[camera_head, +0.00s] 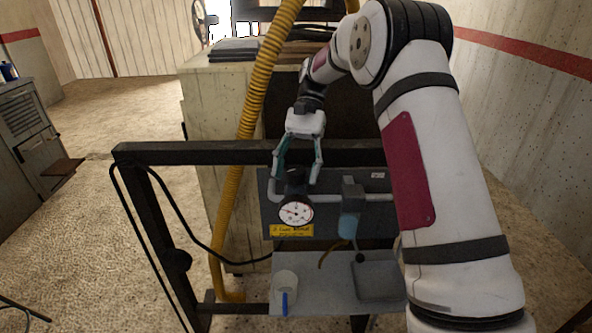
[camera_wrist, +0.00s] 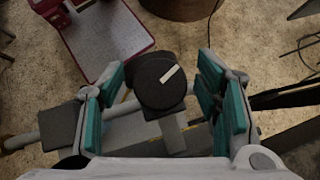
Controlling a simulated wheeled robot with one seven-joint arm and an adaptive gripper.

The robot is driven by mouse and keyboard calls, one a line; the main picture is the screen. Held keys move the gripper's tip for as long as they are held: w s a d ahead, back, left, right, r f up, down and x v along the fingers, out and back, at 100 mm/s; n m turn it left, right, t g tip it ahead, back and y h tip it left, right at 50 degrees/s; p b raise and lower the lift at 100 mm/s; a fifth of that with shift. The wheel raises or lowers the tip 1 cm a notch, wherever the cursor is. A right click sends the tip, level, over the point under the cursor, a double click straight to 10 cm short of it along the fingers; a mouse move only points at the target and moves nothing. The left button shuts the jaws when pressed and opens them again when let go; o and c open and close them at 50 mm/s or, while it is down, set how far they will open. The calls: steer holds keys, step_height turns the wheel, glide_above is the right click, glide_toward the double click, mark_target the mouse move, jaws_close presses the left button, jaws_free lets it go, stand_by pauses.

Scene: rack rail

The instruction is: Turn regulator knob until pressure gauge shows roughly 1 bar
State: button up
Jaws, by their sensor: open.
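The regulator knob (camera_wrist: 160,82) is round and black with a pale mark on its top. In the wrist view it lies between the green-padded fingers of my gripper (camera_wrist: 165,95), with a gap on both sides. In the head view the knob (camera_head: 296,178) is dark, below and between the fingertips of my gripper (camera_head: 298,180), which is open and points down. The pressure gauge (camera_head: 295,214) is a round white dial just below the knob, with a yellow label under it. Its needle is too small to read surely.
A dark rack frame (camera_head: 250,153) carries the grey pipe and panel. A blue-bowled filter (camera_head: 348,225) stands right of the gauge. A grey shelf (camera_head: 320,297) below holds a white cup (camera_head: 285,283). A yellow corrugated hose (camera_head: 255,110) runs down left of my gripper.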

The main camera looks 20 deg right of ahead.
mark_target(296, 169)
step_height(296, 169, up, 9)
steer(key=shift+f, duration=0.1)
steer(key=shift+r, duration=0.55)
stand_by(0.4)
